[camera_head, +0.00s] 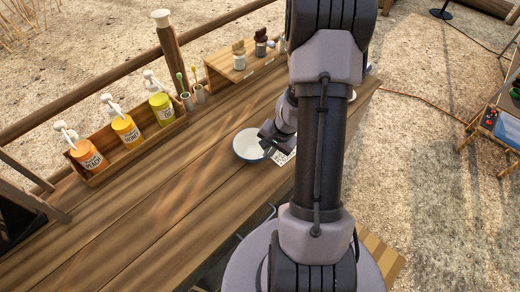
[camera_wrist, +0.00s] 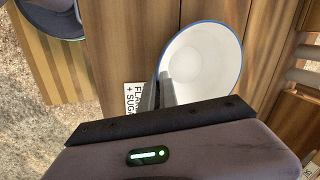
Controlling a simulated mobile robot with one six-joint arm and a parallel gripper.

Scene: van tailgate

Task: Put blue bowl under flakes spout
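The blue bowl (camera_head: 250,146), white inside with a blue rim, is on the wooden counter beside my gripper (camera_head: 272,140). In the wrist view the bowl (camera_wrist: 205,65) fills the upper middle and looks empty. My gripper's fingers (camera_wrist: 160,92) are close together at its left rim, one outside and one inside, with the rim between them. Whether the bowl is lifted cannot be told. A white card (camera_wrist: 133,98) reading "FLAKES + SUGAR", partly cut off, lies beside the bowl. No flakes spout can be made out; my arm hides part of the counter.
A wooden rack (camera_head: 135,150) holds orange, yellow and green pump bottles along the back edge. Beside it are cups with sticks (camera_head: 198,93) and a small wooden stand (camera_head: 240,68) with dark-filled jars. The counter's left front part is clear.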

